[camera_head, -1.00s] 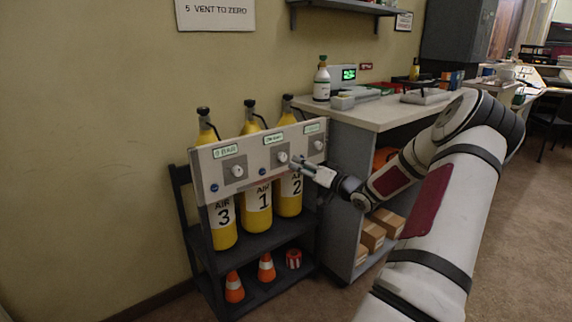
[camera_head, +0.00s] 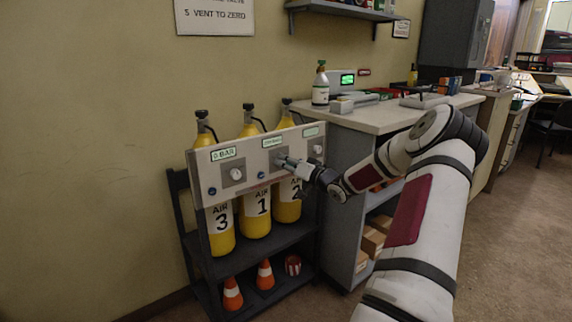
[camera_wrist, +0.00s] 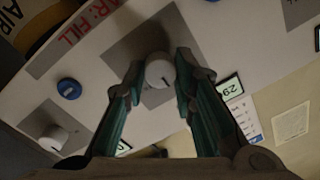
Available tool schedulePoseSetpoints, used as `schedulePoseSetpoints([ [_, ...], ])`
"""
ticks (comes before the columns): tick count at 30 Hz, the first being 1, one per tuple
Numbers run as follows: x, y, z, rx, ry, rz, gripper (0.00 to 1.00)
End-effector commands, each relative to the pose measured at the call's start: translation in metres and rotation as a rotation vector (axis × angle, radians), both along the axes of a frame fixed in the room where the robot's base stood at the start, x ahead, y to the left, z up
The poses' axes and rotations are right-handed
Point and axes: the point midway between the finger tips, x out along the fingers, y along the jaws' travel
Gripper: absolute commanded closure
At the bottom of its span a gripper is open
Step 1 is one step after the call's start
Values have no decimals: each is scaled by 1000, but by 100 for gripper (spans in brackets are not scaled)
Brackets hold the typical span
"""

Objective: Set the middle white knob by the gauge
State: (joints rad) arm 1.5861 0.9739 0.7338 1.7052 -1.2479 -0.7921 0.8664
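The middle white knob (camera_wrist: 160,72) is round with a dark pointer line and sits on a grey square plate of the panel (camera_head: 205,178). In the wrist view my gripper (camera_wrist: 156,80) has its two green-lined fingers on either side of this knob, with the knob between the tips. A small gap seems to show beside the fingers, and I cannot tell if they touch it. In the head view my gripper (camera_head: 284,163) covers the middle knob. Lit displays stand above the knobs; the left display (camera_head: 223,153) reads 0 BAR, and the middle display (camera_head: 272,142) is too small to read.
The left knob (camera_head: 236,174) and right knob (camera_head: 317,149) flank the middle one. Yellow cylinders (camera_head: 256,210) stand behind the panel on a dark rack (camera_head: 262,246), with orange cones (camera_head: 232,294) below. A grey cabinet (camera_head: 345,165) stands close on the right.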

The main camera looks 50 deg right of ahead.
Motion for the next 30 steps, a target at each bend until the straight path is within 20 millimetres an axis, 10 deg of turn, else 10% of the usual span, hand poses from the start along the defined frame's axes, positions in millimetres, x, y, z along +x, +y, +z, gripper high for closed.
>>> schedulePoseSetpoints([
  [30, 1, 1, 0, -468, 114, 2, 100],
])
